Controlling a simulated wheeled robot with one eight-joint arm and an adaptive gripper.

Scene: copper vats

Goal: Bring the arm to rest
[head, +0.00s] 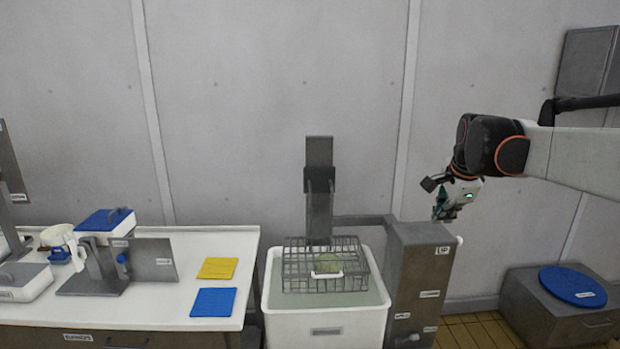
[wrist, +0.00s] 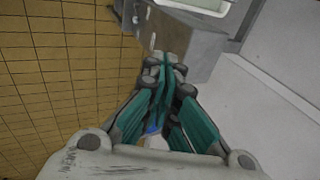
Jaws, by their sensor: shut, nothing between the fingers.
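The cabinet (wrist: 178,38) shows beyond the fingertips there. The arm reaches in from the right edge of the head view and is bent at the dark joint above the gripper. I cannot tell whether the gripper touches the cabinet.
A white vat (head: 325,325) of liquid with a wire basket (head: 300,268) stands left of the cabinet (head: 418,275). A white table (head: 190,250) with blue and yellow cloths is at the left. A low grey box with a blue disc (head: 572,286) is at the right. Tiled floor (wrist: 60,90) is clear.

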